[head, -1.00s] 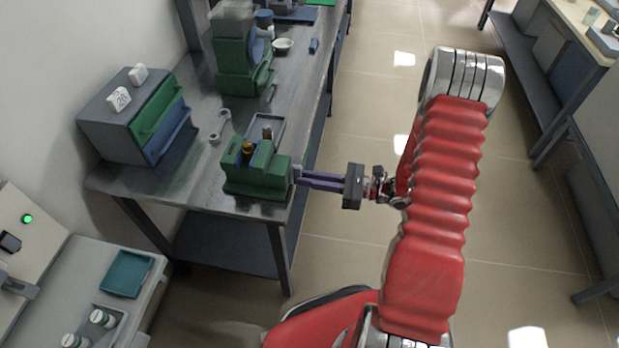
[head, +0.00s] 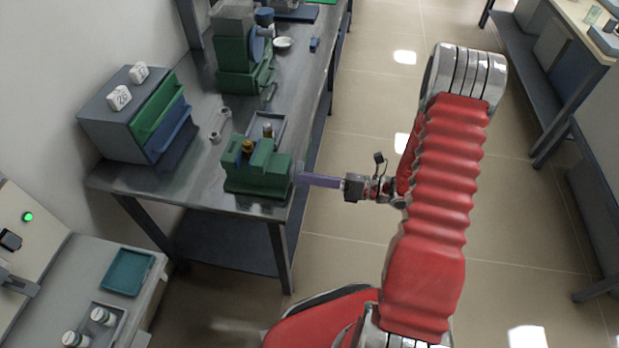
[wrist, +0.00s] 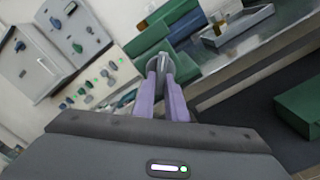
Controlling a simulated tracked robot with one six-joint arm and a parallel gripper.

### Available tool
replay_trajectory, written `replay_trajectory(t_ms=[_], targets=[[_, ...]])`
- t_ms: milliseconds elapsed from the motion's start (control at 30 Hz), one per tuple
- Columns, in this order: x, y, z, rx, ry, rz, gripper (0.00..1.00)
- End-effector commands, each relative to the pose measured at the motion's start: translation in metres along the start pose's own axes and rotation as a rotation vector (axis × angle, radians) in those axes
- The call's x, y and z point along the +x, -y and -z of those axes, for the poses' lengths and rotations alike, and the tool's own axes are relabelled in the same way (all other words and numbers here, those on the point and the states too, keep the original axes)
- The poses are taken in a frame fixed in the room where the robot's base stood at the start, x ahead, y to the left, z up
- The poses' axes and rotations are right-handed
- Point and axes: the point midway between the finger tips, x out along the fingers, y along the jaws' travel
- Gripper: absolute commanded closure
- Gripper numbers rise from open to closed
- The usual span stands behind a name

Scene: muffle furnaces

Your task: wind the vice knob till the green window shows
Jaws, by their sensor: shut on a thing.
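The green vice (head: 258,180) stands at the near right corner of the steel bench, with a brass-coloured piece and a grey piece showing at its top. Its grey knob (head: 298,170) is on the right end, over the bench edge. My gripper (head: 302,178) reaches it from the right, with purple fingers level. In the wrist view my gripper (wrist: 161,68) is shut on the knob (wrist: 157,52), one finger on each side. The green vice body (wrist: 158,22) shows behind it. I cannot make out a green window on the vice in either view.
A drawer cabinet (head: 122,128) with numbered white blocks, a wrench (head: 219,124) and a grey tray (head: 279,128) are on the bench (head: 206,176). A taller green machine (head: 236,60) stands farther back. The floor right of the bench is clear.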

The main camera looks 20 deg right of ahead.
Motion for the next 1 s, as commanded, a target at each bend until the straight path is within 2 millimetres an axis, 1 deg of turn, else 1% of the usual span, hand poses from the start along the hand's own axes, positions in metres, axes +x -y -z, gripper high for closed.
replay_trajectory(t_ms=[33, 367, 400, 667, 1000], targets=[[-0.0006, 0.0024, 0.0009, 0.006, -0.002, 0.008, 1.0], [-0.0006, 0.0025, 0.0008, 0.008, -0.002, 0.008, 1.0], [-0.0006, 0.0025, 0.0008, 0.008, -0.002, 0.008, 0.88], [-0.0003, 0.0013, 0.0004, 0.007, -0.001, 0.004, 0.7], [-0.0028, 0.0008, 0.0, 0.006, 0.0, 0.003, 0.7]])
